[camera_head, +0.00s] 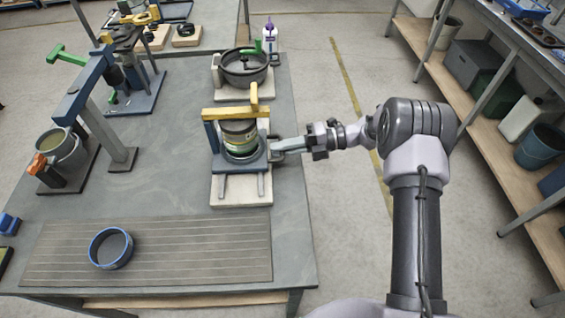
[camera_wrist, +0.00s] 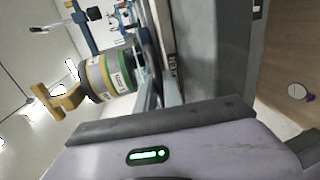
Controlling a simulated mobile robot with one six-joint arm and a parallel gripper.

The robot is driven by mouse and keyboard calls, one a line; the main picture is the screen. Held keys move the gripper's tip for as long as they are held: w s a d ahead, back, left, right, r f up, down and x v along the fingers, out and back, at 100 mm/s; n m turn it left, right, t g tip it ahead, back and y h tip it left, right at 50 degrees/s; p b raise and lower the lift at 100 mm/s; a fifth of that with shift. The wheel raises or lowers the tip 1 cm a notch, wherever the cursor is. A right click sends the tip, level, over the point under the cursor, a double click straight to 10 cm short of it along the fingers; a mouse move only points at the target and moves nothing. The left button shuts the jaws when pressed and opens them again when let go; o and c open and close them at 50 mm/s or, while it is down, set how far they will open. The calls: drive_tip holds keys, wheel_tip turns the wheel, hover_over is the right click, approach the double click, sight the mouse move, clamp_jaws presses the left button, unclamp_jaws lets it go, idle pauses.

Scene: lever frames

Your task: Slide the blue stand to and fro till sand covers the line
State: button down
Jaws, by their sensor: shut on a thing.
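The blue stand (camera_head: 222,162) sits on two rails over a pale base (camera_head: 240,198) near the table's right edge. A jar-like cylinder with green and yellow bands (camera_head: 238,136) stands on it, under a yellow crossbar. The banded cylinder also shows sideways in the wrist view (camera_wrist: 108,76), with the yellow bar (camera_wrist: 58,102) at its end. My gripper (camera_head: 284,145) reaches in from the right and is shut on the stand's right side, on what looks like its handle. The fingertips are small and partly hidden. I cannot make out the sand level or the line.
A dark round pan (camera_head: 243,70) and a white bottle with a purple cap (camera_head: 270,38) stand behind. A blue-rimmed bowl (camera_head: 111,248) sits on a slatted mat (camera_head: 190,255) in front. A blue press frame (camera_head: 85,88) stands at left.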

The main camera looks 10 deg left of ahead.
sight(281, 137)
drive_tip(key=w, duration=0.1)
drive_tip(key=w+b, duration=0.1)
drive_tip(key=w, duration=0.1)
drive_tip(key=shift+a+f, duration=0.25)
drive_tip(key=shift+a, duration=0.1)
drive_tip(key=shift+w+r, duration=0.2)
drive_tip(key=shift+w, duration=0.05)
drive_tip(key=shift+r, duration=0.2)
drive_tip(key=c, duration=1.5)
unclamp_jaws()
drive_tip(key=shift+w+a+f, duration=0.1)
drive_tip(key=shift+w, duration=0.05)
drive_tip(key=p+v, duration=0.2)
drive_tip(key=v, duration=1.5)
drive_tip(key=shift+p, duration=0.3)
